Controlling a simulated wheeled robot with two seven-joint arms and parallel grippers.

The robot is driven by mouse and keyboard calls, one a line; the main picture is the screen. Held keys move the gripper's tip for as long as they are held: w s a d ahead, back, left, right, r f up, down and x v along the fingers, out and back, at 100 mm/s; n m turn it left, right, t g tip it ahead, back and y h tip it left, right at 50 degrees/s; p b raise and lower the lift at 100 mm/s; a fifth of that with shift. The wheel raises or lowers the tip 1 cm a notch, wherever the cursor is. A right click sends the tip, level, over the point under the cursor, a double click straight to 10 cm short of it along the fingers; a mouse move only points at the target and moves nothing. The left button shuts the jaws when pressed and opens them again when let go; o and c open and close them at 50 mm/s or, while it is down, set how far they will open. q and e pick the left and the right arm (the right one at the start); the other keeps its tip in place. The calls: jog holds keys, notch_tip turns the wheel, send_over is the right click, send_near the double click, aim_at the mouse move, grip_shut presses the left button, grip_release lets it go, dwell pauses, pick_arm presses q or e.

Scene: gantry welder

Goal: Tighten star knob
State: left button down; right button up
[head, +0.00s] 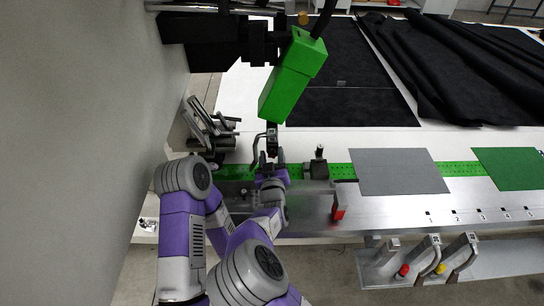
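My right gripper (270,160) is at the middle of the view, over the green strip along the table's near edge and below the green welding head. Its fingers are small and dark here, and I cannot tell whether they are apart or closed on something. A small black clamp-like part with a dark knob on top (318,164) stands on the strip just to the right of the gripper, apart from it. I cannot make out a star shape on any knob for sure. My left gripper is not in view.
The green welding head (292,75) hangs from a black gantry arm (205,40) above the gripper. A grey sheet (398,171) and a green sheet (508,168) lie to the right. Dark cloth (455,70) covers the back. Clamps with red and yellow parts (420,262) sit below the table edge.

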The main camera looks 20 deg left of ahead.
jog(key=c, duration=0.7)
jog(key=m+b, duration=0.1)
jog(key=b, duration=0.1)
jog(key=shift+d+f+m+b, duration=0.1)
jog(key=shift+f+m+b, duration=0.1)
jog(key=shift+m+b, duration=0.2)
jog(key=shift+r+m+b, duration=0.1)
jog(key=shift+m+b, duration=0.4)
jog(key=shift+b, duration=0.1)
jog(key=shift+r, duration=0.1)
jog(key=o, duration=1)
jog(key=shift+o, duration=0.2)
jog(key=shift+v, duration=3.8)
